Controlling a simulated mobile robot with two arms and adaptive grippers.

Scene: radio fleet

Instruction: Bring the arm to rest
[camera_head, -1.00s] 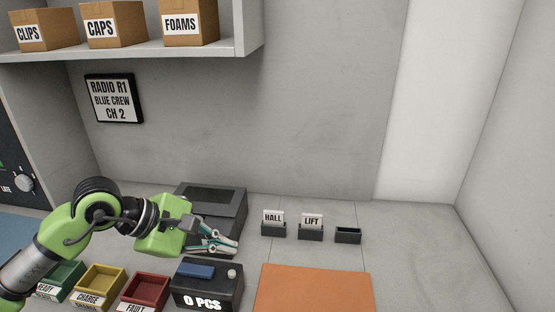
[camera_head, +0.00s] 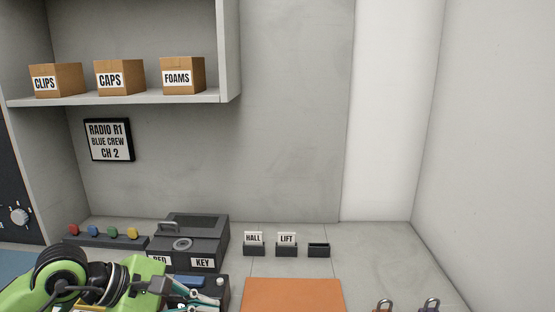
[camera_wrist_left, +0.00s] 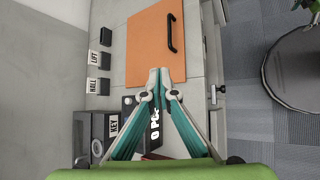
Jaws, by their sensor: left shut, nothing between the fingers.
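My left arm, green and black, comes in at the lower left of the head view. My left gripper (camera_head: 203,299) is low in that view, beside the dark counter box and partly cut off by the bottom edge. In the left wrist view the two teal and grey fingers of the gripper (camera_wrist_left: 160,71) meet at their tips with nothing between them.
A dark box labelled KEY (camera_head: 195,264) stands behind the gripper. Small holders marked HALL (camera_head: 254,250) and LIFT (camera_head: 287,251) stand right of it, beside an empty holder (camera_head: 319,251). Padlocks (camera_head: 430,306) show at lower right.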

